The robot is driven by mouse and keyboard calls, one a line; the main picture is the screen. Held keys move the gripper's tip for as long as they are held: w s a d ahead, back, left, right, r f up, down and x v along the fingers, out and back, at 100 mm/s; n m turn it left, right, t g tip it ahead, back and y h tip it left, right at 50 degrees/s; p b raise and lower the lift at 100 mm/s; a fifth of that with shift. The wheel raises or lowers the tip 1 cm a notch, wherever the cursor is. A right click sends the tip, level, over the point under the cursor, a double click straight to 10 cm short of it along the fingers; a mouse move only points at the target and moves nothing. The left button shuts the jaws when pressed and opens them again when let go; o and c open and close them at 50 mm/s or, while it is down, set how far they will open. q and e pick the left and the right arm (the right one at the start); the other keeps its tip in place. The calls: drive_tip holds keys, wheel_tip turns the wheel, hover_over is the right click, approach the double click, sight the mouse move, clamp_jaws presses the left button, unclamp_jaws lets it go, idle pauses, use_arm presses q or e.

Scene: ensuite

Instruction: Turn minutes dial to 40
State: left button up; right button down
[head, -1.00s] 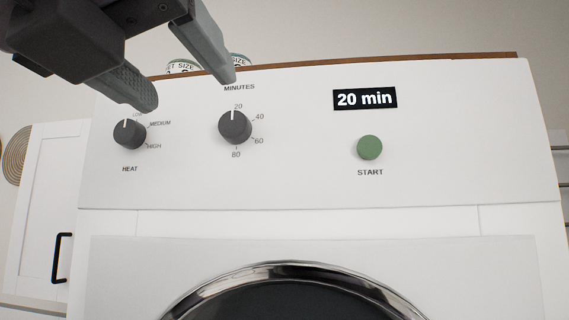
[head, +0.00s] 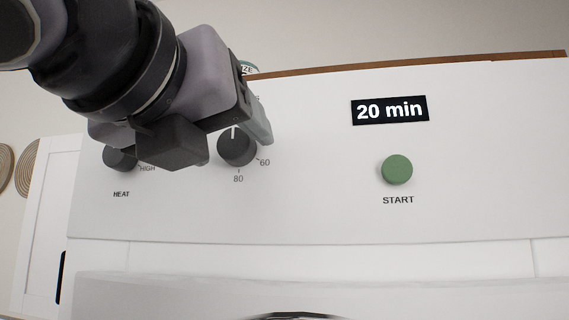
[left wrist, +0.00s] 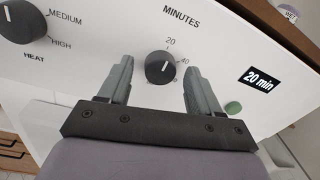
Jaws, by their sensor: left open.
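The minutes dial (head: 237,150) is a dark round knob on the dryer's white front panel. Its white mark points up, and the display (head: 390,110) reads "20 min". My left gripper (left wrist: 160,72) is open in front of the panel, with the minutes dial (left wrist: 160,68) in view between its two fingers. I cannot tell from the views whether either finger touches the dial. In the head view the gripper (head: 226,138) covers the dial's upper labels, and one finger shows just right of the dial. My right gripper is not in view.
The heat dial (head: 120,157) sits left of the minutes dial, partly behind my left arm. The green start button (head: 397,169) is to the right, below the display. The dryer's wooden top edge (head: 450,63) runs above the panel. The panel's right side is clear.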

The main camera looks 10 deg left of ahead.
use_arm(q)
drive_tip(key=c, duration=1)
drive_tip(key=shift+c, duration=0.2)
drive_tip(key=shift+f+m+b, duration=0.15)
drive_tip(key=shift+m+b, duration=0.85)
drive_tip(key=shift+m, duration=0.2)
drive_tip(key=m+b, duration=0.1)
drive_tip(key=m, duration=0.1)
drive_tip(key=shift+m, duration=0.3)
drive_tip(key=m, duration=0.3)
drive_tip(key=shift+d+r+g, duration=0.1)
drive_tip(key=shift+r+g, duration=0.1)
drive_tip(key=shift+g, duration=0.1)
drive_tip(key=shift+m+y, duration=0.3)
drive_tip(key=shift+m, duration=1.4)
